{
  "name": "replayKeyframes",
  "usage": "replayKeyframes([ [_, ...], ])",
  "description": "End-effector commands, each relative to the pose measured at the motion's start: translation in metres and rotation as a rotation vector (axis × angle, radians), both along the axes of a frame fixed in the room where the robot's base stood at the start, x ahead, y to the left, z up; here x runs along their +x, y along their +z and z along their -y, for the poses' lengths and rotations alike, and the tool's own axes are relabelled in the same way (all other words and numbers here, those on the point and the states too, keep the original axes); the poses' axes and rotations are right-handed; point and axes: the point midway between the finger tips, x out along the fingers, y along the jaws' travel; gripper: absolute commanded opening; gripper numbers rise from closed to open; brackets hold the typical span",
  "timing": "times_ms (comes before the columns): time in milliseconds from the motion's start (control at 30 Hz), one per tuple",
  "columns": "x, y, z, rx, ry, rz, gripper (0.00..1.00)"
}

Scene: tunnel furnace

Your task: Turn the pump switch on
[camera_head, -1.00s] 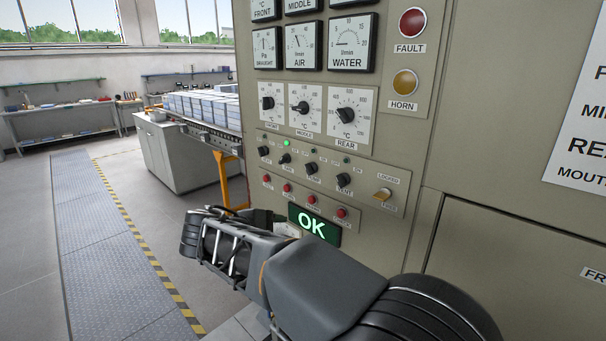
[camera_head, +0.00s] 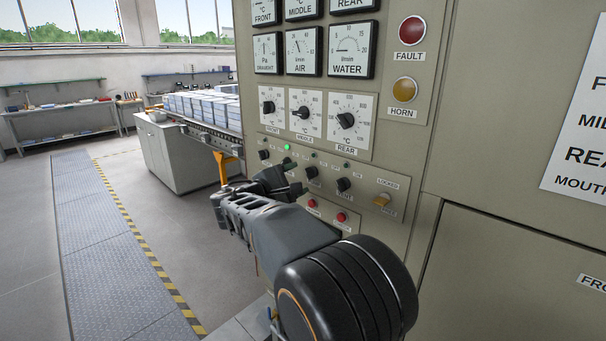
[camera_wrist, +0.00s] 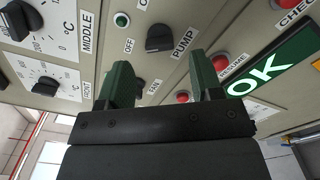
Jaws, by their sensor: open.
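The pump switch (camera_wrist: 158,40) is a black rotary knob labelled PUMP on the beige control panel. In the wrist view it lies beyond my fingertips, near the middle line between them, and the fingers are not around it. An OFF label and a round green lamp (camera_wrist: 122,20) are beside it. My gripper (camera_wrist: 162,76) is open, with its two dark green fingers apart and nothing held. In the head view my gripper (camera_head: 285,186) is in front of the switch row and covers part of it.
Another black knob (camera_wrist: 142,88) shows between my fingers, partly hidden. Red buttons (camera_wrist: 220,62) and the OK display (camera_wrist: 262,73) are to the right in the wrist view. Dial knobs (camera_head: 303,112) are above the row. Open floor (camera_head: 105,240) is at the left.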

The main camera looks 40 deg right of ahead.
Motion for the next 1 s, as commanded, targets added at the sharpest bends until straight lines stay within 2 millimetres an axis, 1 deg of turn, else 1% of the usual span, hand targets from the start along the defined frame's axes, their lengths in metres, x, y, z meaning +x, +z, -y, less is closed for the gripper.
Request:
replayKeyframes([
  [33, 0.0, 0.001, 0.008, 0.0, -0.004, -0.001, 0.6],
  [100, 0.002, 0.001, 0.016, -0.001, -0.002, -0.001, 0.6],
  [300, 0.005, 0.0, 0.03, 0.0, -0.001, 0.001, 0.6],
  [667, 0.006, 0.0, 0.033, 0.0, 0.0, 0.001, 0.6],
  [767, 0.006, 0.0, 0.033, 0.0, 0.0, 0.001, 0.52],
  [1000, 0.006, 0.0, 0.033, 0.0, 0.0, 0.001, 0.29],
])
